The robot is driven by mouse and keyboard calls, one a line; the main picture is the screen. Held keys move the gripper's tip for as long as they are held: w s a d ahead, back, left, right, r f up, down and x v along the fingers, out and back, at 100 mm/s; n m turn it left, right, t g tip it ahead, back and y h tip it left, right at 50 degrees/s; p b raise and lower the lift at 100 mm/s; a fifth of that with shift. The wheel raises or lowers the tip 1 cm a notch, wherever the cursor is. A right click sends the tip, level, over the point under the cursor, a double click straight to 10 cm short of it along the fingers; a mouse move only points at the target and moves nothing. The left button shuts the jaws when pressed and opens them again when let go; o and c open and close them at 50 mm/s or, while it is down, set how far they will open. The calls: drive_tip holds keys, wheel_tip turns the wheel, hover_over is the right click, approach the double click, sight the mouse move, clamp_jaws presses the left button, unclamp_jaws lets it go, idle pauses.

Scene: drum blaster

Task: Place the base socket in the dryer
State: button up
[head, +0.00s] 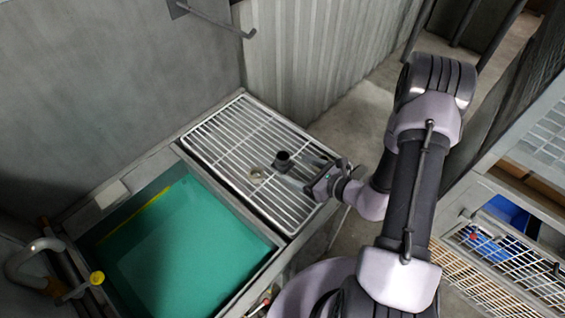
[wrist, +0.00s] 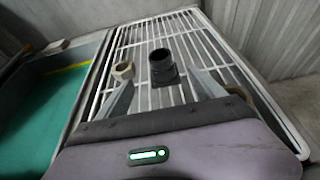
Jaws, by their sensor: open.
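A black cylindrical piece with a wider foot, which looks like the base socket (head: 283,158), stands upright on the white wire rack (head: 212,139). It also shows in the wrist view (wrist: 161,66), just beyond and between the finger ends. I cannot tell whether the rack is the dryer. My gripper (head: 292,169) is low over the rack, its fingers spread and pointing toward the black piece. In the wrist view my gripper (wrist: 160,82) is open, with nothing clearly held. Whether a finger touches the piece cannot be told.
A pale ring-shaped nut (head: 256,177) sits left of the black piece, close to the left finger. Another round part (wrist: 238,92) is partly hidden behind the right finger. A green-filled basin (head: 185,245) adjoins the rack. Grey walls stand behind; wire shelving (head: 510,265) is at right.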

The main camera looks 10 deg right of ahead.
sight(288, 163)
drive_tip(key=b+x, duration=0.1)
drive_tip(key=x, duration=0.7)
drive_tip(key=shift+w+d, duration=0.1)
drive_tip(key=shift+d, duration=0.15)
clamp_jaws()
